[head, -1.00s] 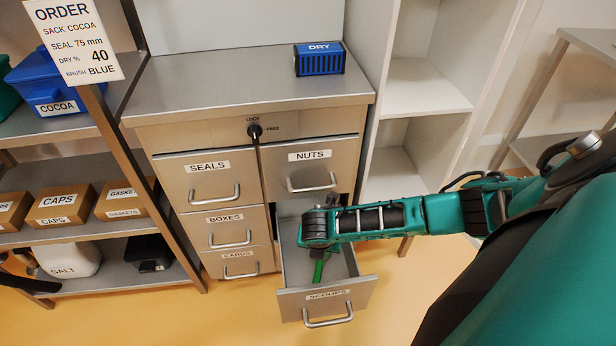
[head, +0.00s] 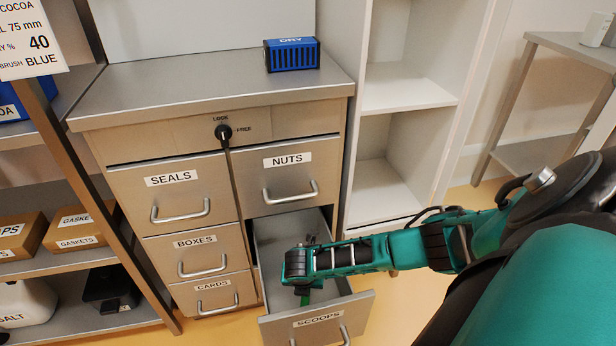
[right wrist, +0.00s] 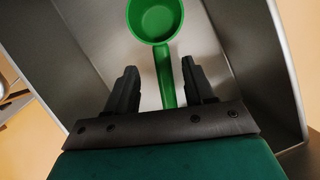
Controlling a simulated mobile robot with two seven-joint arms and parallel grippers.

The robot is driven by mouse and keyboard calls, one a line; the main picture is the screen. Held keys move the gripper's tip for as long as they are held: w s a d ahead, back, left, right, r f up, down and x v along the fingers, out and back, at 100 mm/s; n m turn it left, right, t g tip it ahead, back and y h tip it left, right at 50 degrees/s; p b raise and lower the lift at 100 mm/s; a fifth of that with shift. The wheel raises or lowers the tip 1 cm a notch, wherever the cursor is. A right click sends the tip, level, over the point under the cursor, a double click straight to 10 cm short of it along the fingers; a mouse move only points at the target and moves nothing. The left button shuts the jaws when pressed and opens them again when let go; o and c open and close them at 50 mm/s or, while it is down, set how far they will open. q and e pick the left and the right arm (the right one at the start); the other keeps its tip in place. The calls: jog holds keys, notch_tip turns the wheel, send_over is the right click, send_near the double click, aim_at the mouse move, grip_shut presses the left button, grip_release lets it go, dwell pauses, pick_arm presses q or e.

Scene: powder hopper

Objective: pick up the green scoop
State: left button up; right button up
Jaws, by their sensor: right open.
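The green scoop (right wrist: 155,20) lies in the open SCOOPS drawer (head: 318,322). In the right wrist view its round bowl is at the top and its handle runs down between my fingers. My right gripper (right wrist: 160,72) is open, with one dark finger on each side of the handle, apart from it. In the head view my right arm reaches over the drawer from the right and hides most of the scoop; only a small green part (head: 305,299) shows below the wrist. My left gripper is not in view.
The drawer's metal walls surround the right gripper. The closed NUTS drawer (head: 289,178) is just above. A blue DRY box (head: 292,55) stands on the cabinet top (head: 200,85). White shelves (head: 405,88) stand to the right, and a rack with boxes (head: 77,232) to the left.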

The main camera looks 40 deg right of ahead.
jog(key=b+x, duration=0.3)
jog(key=x, duration=0.1)
jog(key=shift+d+f, duration=0.15)
jog(key=shift+f, duration=0.05)
jog(key=shift+w+d+f, duration=0.15)
jog(key=shift+f, duration=0.25)
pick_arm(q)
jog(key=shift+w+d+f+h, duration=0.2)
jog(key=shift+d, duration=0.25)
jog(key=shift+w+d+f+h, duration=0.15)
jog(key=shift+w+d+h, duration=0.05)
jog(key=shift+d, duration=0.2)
pick_arm(e)
jog(key=shift+r, duration=0.1)
jog(key=shift+c, duration=0.3)
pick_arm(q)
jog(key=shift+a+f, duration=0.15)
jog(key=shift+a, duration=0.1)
pick_arm(e)
grip_shut()
